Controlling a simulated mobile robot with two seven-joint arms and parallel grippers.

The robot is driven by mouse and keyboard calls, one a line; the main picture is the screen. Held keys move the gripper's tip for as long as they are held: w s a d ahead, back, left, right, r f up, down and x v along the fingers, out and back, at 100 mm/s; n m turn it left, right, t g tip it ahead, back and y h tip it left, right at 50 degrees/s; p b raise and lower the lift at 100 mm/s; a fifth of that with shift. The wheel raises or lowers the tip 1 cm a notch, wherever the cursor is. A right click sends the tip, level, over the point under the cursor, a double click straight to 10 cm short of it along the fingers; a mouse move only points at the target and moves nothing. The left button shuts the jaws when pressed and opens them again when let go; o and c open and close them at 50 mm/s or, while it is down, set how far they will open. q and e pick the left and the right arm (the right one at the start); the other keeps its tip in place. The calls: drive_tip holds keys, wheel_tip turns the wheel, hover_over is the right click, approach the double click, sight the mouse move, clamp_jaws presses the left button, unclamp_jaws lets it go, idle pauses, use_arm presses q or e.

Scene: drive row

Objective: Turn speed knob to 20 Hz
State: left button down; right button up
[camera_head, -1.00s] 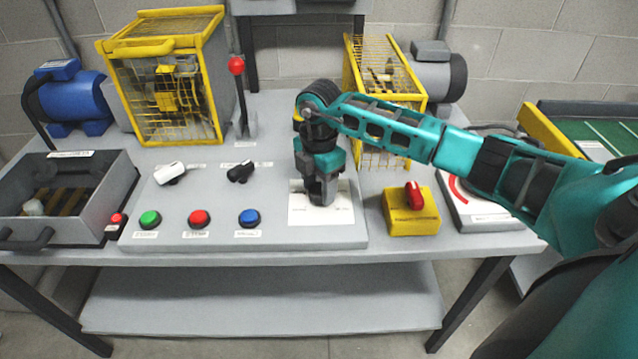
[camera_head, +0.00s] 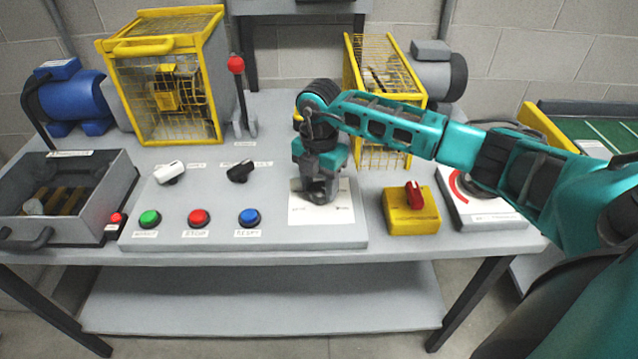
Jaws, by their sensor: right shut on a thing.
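The white speed dial plate (camera_head: 345,211) lies on the grey control panel (camera_head: 270,238), right of the push buttons. My right gripper (camera_head: 319,195) points down over the middle of this plate and is shut on the speed knob. The gripper hides most or all of the knob, so I cannot read its pointer. The scale marks on the plate are too small or covered to read. My left gripper is out of view.
Green (camera_head: 150,219), red (camera_head: 199,218) and blue (camera_head: 249,218) buttons sit left of the plate. A yellow box with a red switch (camera_head: 415,196) stands close on the right. Yellow cages (camera_head: 168,90) stand behind. An open grey drawer (camera_head: 110,205) is at the left.

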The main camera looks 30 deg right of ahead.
drive_tip(key=n, duration=0.4)
drive_tip(key=shift+n, duration=0.3)
drive_tip(key=n+b, duration=0.1)
drive_tip(key=n, duration=0.2)
drive_tip(key=shift+d+n, duration=0.15)
drive_tip(key=shift+n, duration=0.15)
drive_tip(key=n+b, duration=0.1)
drive_tip(key=n, duration=0.3)
drive_tip(key=shift+n, duration=0.3)
drive_tip(key=n+b, duration=0.1)
drive_tip(key=n, duration=0.2)
drive_tip(key=shift+d+n, duration=0.1)
drive_tip(key=shift+n, duration=0.2)
drive_tip(key=n+b, duration=0.1)
drive_tip(key=n, duration=0.2)
drive_tip(key=shift+n, duration=0.3)
drive_tip(key=n+b, duration=0.1)
drive_tip(key=n, duration=0.1)
drive_tip(key=shift+n, duration=0.4)
drive_tip(key=n+b, duration=0.1)
drive_tip(key=n, duration=0.2)
drive_tip(key=shift+w+d+n, duration=0.1)
drive_tip(key=shift+n, duration=0.2)
drive_tip(key=n, duration=0.3)
drive_tip(key=shift+b, duration=0.4)
drive_tip(key=shift+w+r+n, duration=0.1)
drive_tip(key=shift+n, duration=1.5)
drive_tip(key=o, duration=1)
drive_tip(key=shift+b, duration=0.3)
